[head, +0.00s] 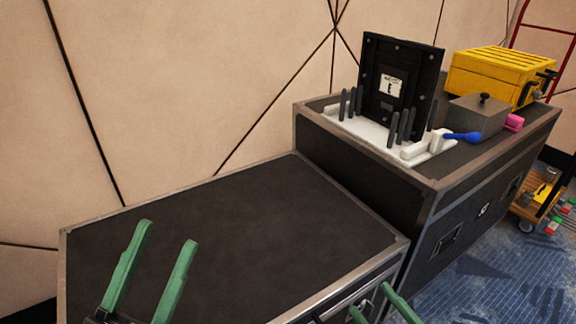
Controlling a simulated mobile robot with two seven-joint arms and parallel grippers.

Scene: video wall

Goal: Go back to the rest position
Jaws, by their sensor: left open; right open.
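My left gripper (168,248) is at the lower left, over the low black case. Its two green fingers stand apart with nothing between them. My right gripper (372,302) shows only as two green fingertips at the bottom edge, in front of the low case's right end. Its fingertips are apart and nothing shows between them. The rest of the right gripper is out of the picture.
The low black case (270,220) has a bare top. A taller case (395,187) at right bears a black panel (423,75) in a white pegged base (372,130), a grey box (478,118), a blue-handled tool (463,137) and a yellow box (490,72). A red cart frame (513,38) stands behind.

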